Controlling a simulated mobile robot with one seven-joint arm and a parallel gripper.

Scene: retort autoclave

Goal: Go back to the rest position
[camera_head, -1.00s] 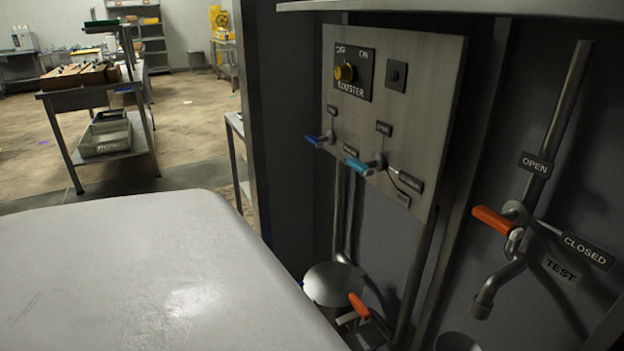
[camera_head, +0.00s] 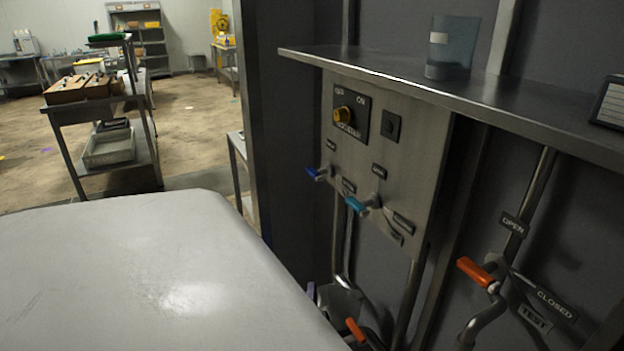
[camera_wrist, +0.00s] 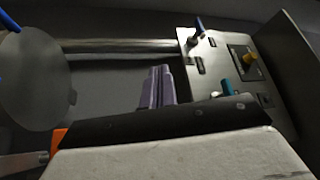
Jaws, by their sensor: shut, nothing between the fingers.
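My gripper (camera_wrist: 155,88) shows in the wrist view as two pale purple fingers side by side. They are shut with nothing between them. The steel control panel (camera_wrist: 205,62) is beyond and to the right of them in that view, apart from the fingers. In the head view the panel (camera_head: 385,190) carries a yellow knob (camera_head: 343,115), a blue lever (camera_head: 315,173) and a teal lever (camera_head: 358,206). A small purple piece at the lower edge of the panel area may be my gripper; most of it is hidden there.
A steel shelf (camera_head: 400,75) juts out above the panel and holds a translucent cup (camera_head: 452,48). An orange valve handle (camera_head: 476,271) is at right, another (camera_head: 355,330) low near pipes. A table with a wooden box (camera_head: 80,88) stands behind at left, with open floor around it.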

